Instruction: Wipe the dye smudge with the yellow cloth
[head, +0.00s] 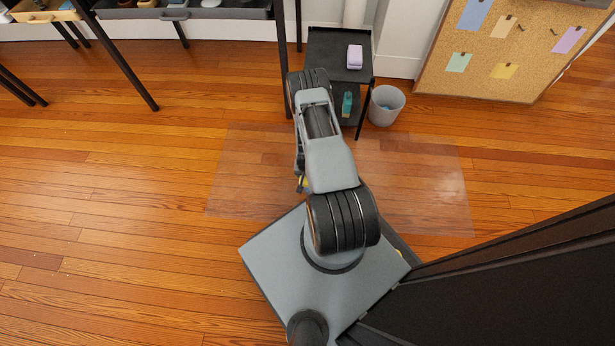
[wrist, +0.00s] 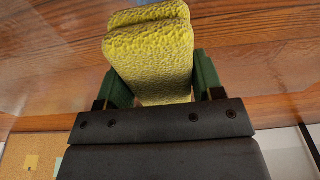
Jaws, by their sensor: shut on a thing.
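The yellow cloth (wrist: 150,55) is a thick, rough-textured folded pad in the wrist view. My gripper (wrist: 162,80) is shut on it, with one green finger on each side. The cloth sticks out past the fingertips, with wooden floor behind it. In the head view my arm hides most of my gripper, and only a small yellow bit of the cloth (head: 305,183) shows beside the arm. I cannot make out the dye smudge in either view.
A clear floor mat (head: 425,190) lies around my base. A dark shelf cart (head: 325,50) holds a lilac block (head: 355,56) and a teal bottle (head: 347,104). A grey bin (head: 386,106) stands beside it. A dark surface fills the lower right. Floor at left is free.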

